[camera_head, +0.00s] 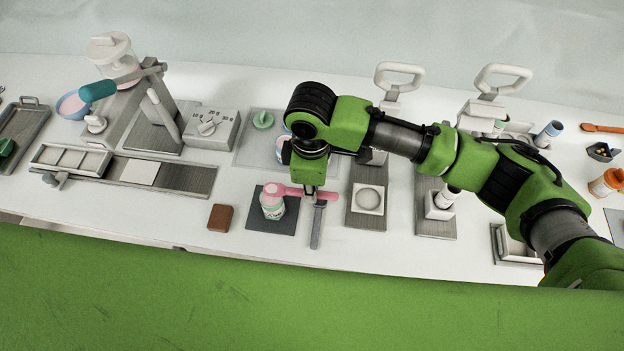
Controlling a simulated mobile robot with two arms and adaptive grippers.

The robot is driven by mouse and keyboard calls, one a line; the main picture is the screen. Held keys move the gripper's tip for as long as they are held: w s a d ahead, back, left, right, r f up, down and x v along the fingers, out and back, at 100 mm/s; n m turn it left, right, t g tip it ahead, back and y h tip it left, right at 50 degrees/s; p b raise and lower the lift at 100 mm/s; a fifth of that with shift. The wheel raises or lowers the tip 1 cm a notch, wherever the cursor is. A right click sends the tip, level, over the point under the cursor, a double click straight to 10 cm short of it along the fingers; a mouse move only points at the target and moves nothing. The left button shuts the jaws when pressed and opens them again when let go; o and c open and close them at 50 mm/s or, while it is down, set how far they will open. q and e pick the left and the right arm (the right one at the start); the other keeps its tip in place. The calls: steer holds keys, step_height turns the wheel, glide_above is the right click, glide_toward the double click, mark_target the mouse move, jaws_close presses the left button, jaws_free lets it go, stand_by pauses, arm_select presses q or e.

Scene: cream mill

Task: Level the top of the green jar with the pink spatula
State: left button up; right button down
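The small jar (272,209) stands upright on a dark square mat (262,225) at the front middle of the table. Its body looks pale with a green label, and pink shows at its top. The pink spatula (326,196) lies sideways, with its left end at the jar's mouth. I cannot tell whether it touches the rim. My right gripper (309,193) reaches down just right of the jar and is shut on the spatula's handle; its fingertips are partly hidden. My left gripper is not in view.
A brown block (220,217) lies left of the mat. A narrow grey bar (317,228) is just right of it. A press with a white dish (369,198) stands further right. A scale with a dial (211,129) and a grey mill (152,122) stand back left.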

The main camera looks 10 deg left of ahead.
steer(key=s+r+p, duration=0.3)
steer(key=s+r, duration=0.2)
steer(key=shift+s+p, duration=0.15)
steer(key=shift+p, duration=0.2)
stand_by(1.0)
stand_by(0.5)
